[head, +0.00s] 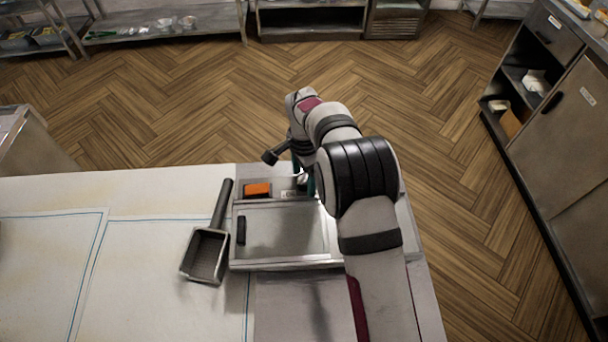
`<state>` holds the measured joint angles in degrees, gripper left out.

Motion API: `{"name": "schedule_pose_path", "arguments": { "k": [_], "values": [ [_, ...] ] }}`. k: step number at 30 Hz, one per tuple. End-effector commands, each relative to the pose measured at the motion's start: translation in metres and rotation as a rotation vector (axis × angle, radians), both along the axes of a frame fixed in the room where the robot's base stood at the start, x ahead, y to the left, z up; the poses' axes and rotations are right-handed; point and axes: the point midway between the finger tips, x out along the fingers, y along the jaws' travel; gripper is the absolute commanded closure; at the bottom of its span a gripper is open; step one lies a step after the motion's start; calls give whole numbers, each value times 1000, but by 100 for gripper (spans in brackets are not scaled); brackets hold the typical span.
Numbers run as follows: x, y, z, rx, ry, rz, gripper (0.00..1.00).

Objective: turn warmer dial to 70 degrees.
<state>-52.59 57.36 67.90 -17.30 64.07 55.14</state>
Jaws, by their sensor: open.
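The warmer (285,263) is a shallow metal unit with a pale lid and a dark handle, at the right end of the counter. An orange switch (257,190) sits on the panel along its far edge. My gripper (303,182) points down over this panel, just right of the orange switch. Its dark teal fingers are partly hidden behind my arm. It is open. A small pale label shows by the fingers. The dial is not clearly visible, and its setting cannot be read. I cannot tell whether the fingers touch anything.
A dark scoop (206,254) with its handle pointing away lies left of the warmer, close to its side. The pale counter (150,190) is clear further left, with blue-lined mats (150,270) on it. Beyond is open wooden floor. A metal cabinet (565,140) stands at right.

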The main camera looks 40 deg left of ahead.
Motion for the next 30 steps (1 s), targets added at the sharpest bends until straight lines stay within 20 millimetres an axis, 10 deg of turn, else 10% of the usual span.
{"name": "schedule_pose_path", "arguments": {
  "k": [4, 18, 30],
  "values": [
    [0, 0, 0, 0, 0, 0, 20],
    [0, 0, 1, 0, 0, 0, 100],
    [0, 0, 1, 0, -1, 91, 100]
  ]
}}
